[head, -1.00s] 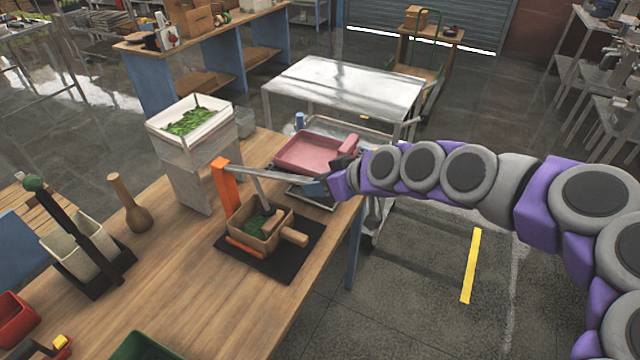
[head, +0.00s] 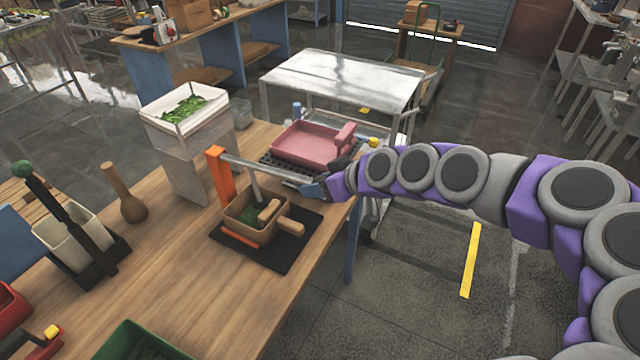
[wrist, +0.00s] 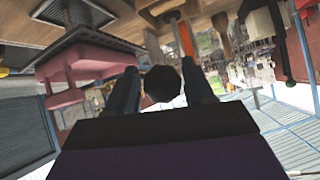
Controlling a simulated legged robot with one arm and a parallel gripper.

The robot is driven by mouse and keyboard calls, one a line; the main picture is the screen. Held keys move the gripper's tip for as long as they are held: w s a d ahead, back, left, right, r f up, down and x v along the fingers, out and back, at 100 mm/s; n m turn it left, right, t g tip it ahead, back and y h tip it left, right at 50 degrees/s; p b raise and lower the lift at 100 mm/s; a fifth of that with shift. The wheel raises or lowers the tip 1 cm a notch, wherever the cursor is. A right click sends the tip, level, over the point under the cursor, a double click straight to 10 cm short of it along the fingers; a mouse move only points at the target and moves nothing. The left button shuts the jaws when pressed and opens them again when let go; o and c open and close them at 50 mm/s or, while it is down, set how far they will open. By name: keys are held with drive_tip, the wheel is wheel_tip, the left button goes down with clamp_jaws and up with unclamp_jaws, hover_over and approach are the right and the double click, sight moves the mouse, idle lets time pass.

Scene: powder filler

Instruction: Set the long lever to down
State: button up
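The long lever (head: 255,166) is a thin grey bar. It runs from the top of an orange post (head: 220,175) to my gripper (head: 325,181), sloping slightly down in the head view. Below it, a tan box (head: 236,212) with green contents sits on a black base. In the wrist view a round black knob (wrist: 162,84) lies between the two fingers of my gripper (wrist: 161,92); it appears to be the lever's end. The fingers stand apart around it, and I cannot tell whether both touch it.
A pink tray (head: 303,148) lies behind the lever near the table edge. A white bin of green leaves (head: 185,108) stands on a stand. A black lever with a green ball (head: 22,169) is at the left.

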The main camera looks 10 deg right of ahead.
drive_tip(key=shift+o, duration=0.9)
drive_tip(key=shift+s+d+r, duration=0.1)
drive_tip(key=shift+r, duration=0.05)
drive_tip(key=p+v, duration=0.1)
drive_tip(key=v, duration=1.6)
drive_tip(key=shift+p, duration=0.4)
drive_tip(key=s+a+f+g+h, duration=0.2)
drive_tip(key=s+a+f+g, duration=0.2)
drive_tip(key=s+a, duration=0.2)
drive_tip(key=s+f+m+g+h, duration=0.2)
drive_tip(key=s+f+m, duration=0.1)
drive_tip(key=s, duration=0.6)
drive_tip(key=s+f+m+g+h, duration=0.3)
drive_tip(key=s+f, duration=0.1)
drive_tip(key=s, duration=0.5)
drive_tip(key=shift+s+d+f+m+g, duration=0.2)
drive_tip(key=shift+d+f+m+g, duration=0.1)
drive_tip(key=shift+f+m, duration=0.1)
